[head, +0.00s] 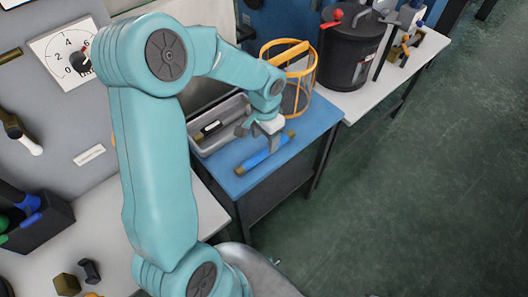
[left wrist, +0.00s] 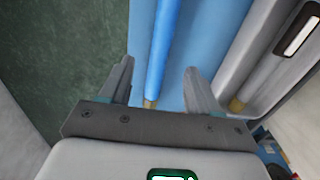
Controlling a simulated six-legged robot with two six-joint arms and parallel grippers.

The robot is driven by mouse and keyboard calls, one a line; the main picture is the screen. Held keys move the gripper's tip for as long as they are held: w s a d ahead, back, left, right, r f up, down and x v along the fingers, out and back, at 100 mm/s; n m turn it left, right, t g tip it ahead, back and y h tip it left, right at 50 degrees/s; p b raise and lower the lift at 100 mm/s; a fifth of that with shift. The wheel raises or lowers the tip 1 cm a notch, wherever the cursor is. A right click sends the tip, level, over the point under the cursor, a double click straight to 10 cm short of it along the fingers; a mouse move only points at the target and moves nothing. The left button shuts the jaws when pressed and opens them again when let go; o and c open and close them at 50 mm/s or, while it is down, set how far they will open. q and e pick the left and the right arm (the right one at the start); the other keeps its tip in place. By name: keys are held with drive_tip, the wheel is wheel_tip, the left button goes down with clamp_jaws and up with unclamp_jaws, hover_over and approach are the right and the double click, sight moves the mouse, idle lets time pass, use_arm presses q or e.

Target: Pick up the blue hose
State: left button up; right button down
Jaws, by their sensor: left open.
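The blue hose (head: 258,159) is a thin tube with brass-coloured ends, lying on the blue top of a small table (head: 318,118). In the left wrist view the hose (left wrist: 163,45) runs up the picture between my two fingers, its brass end near the gripper base. My left gripper (head: 266,132) is over the hose in the head view, partly covering it. Its fingers (left wrist: 158,72) are open with the hose between them in the picture; I cannot tell whether either touches it. My right gripper does not show.
A grey tray (head: 203,151) with items inside stands beside the hose; its wall (left wrist: 235,78) is close to my right-hand finger in the wrist view. An orange wire basket (head: 316,75) and a dark pot (head: 346,55) stand behind. The floor at right is clear.

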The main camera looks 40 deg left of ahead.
sight(266, 149)
use_arm(q)
drive_tip(key=shift+w+f, duration=0.15)
drive_tip(key=shift+f, duration=1.3)
drive_tip(key=shift+w+f, duration=0.1)
drive_tip(key=shift+f, duration=1.3)
clamp_jaws()
